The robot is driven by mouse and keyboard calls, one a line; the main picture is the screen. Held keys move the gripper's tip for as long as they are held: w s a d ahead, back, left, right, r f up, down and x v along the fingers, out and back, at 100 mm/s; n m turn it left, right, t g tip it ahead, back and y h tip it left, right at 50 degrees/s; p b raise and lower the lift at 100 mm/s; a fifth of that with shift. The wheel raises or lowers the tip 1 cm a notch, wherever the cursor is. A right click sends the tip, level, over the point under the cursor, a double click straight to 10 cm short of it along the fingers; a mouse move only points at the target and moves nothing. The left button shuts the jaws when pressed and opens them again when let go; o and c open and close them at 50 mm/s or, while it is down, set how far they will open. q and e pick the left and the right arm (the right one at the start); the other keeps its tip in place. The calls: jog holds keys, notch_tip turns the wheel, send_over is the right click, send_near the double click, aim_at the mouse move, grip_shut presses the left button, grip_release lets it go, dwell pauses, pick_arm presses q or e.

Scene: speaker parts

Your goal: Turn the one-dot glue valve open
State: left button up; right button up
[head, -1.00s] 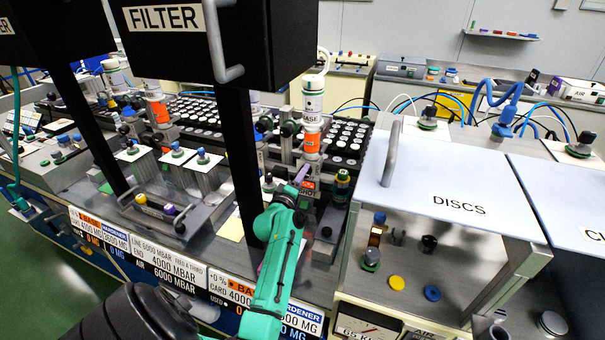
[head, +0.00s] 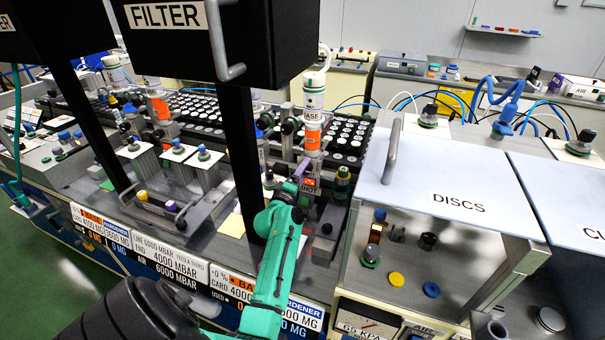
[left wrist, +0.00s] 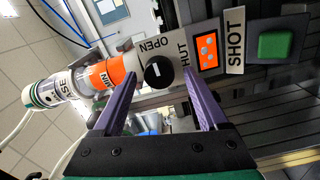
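The glue valve is a black round knob (left wrist: 158,72) with a white pointer line, on a plate marked OPEN and SHUT in the left wrist view. An orange card (left wrist: 207,50) with white dots is beside the plate; I cannot surely count its dots. My left gripper (left wrist: 161,76) is open, its purple fingers on either side of the knob. I cannot tell whether they touch it. In the head view the left gripper (head: 301,170) is at the foot of the orange-and-white BASE bottle (head: 313,118), and the knob is hidden. My right gripper is not in view.
A green button (left wrist: 275,46) by a SHOT label sits right of the card. The FILTER box (head: 180,45) and its dark post (head: 236,150) stand left of my arm. The DISCS cabinet (head: 450,190) is close on the right. Another similar bottle (head: 157,104) stands farther left.

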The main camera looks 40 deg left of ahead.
pick_arm(q)
jog(key=p+v, duration=0.3)
jog(key=v, duration=1.1)
jog(key=shift+s, duration=0.3)
jog(key=shift+d, duration=0.15)
